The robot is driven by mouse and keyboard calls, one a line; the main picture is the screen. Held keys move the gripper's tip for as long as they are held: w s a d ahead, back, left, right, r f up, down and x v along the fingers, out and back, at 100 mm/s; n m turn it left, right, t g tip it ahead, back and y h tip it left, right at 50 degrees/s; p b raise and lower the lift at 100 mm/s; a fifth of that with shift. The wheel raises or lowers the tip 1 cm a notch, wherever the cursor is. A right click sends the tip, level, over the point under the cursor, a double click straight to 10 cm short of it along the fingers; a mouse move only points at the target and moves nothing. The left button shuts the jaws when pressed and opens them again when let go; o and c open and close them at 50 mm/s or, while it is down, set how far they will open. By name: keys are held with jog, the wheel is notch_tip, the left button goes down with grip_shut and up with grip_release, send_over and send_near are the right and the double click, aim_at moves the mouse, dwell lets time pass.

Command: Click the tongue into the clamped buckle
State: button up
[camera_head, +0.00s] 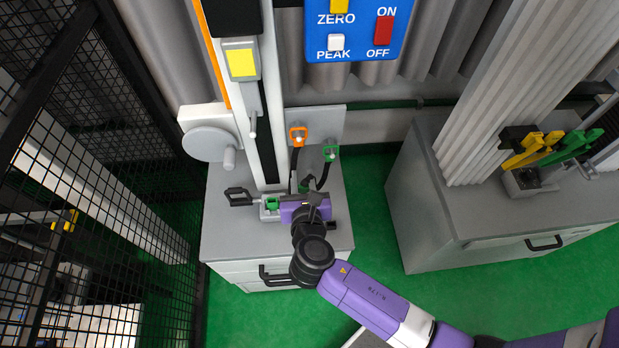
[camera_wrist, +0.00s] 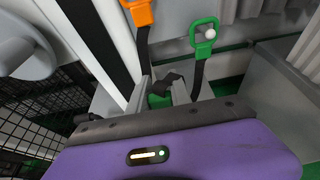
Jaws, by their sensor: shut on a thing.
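My gripper (camera_head: 310,196) is low over the bench at the foot of the tower. In the wrist view its grey fingertips (camera_wrist: 170,87) are closed around a small dark piece (camera_wrist: 172,79), which I cannot identify clearly. A bit of green shows between the fingers. A green buckle-like part (camera_head: 272,203) sits in a pale clamp just left of my gripper, partly hidden by it. An orange looped tab (camera_head: 298,136) and a green looped tab (camera_head: 331,153) hang on pegs, with black straps running down toward my gripper. Both tabs also show in the wrist view, orange (camera_wrist: 139,12) and green (camera_wrist: 204,34).
A black-handled lever (camera_head: 238,196) lies left of the clamp. The tower column (camera_head: 268,120) rises close behind, with a grey disc (camera_head: 208,144) at left. A black mesh fence (camera_head: 110,190) stands left. A second bench (camera_head: 450,215) is at right, with green floor between.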

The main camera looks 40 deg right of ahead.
jog(key=shift+w+a+f+b, duration=1.15)
jog(key=shift+w+a+b, duration=1.35)
jog(key=shift+w, duration=1.35)
jog(key=shift+a+f+b, duration=0.2)
jog(key=shift+f+b, duration=1.85)
jog(key=shift+f, duration=1.15)
jog(key=shift+f, duration=0.15)
jog(key=o, duration=1.1)
jog(key=shift+c, duration=0.2)
jog(key=shift+s, duration=0.1)
